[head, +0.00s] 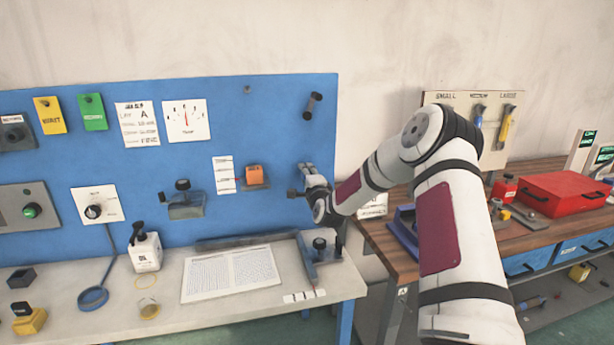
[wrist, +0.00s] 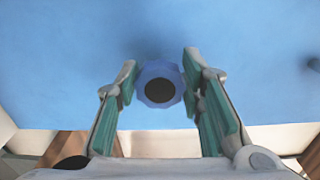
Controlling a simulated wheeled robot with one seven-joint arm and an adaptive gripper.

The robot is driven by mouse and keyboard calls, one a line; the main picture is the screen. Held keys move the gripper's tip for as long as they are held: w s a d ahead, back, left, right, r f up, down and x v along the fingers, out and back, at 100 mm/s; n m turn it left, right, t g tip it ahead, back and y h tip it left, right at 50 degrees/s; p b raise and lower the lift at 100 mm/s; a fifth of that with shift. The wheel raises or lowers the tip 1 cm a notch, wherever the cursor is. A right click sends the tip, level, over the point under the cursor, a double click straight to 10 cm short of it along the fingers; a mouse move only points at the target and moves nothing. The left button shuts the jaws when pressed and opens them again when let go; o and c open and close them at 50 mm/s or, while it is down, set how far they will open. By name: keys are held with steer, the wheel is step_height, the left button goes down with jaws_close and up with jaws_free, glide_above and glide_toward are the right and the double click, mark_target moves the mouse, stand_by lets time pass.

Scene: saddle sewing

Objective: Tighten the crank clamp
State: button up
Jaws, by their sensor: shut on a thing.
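My gripper (head: 302,180) is at the right part of the blue wall board, reaching in from the right. In the wrist view my gripper (wrist: 160,72) has its two green-padded fingers on either side of a blue faceted knob (wrist: 144,88) with a dark round centre, and it is shut on this knob. The knob faces the camera, with the blue board behind it. In the head view my gripper and wrist largely hide the knob and whatever it is fixed to, so I cannot tell how far the clamp is turned.
A grey fixture with a black knob (head: 319,243) stands on the bench below my gripper. A dark peg (head: 313,105) sticks out above. A wooden workbench (head: 540,216) is at right.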

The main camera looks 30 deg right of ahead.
steer(key=shift+m, duration=0.9)
steer(key=o, duration=1.2)
steer(key=v, duration=1.2)
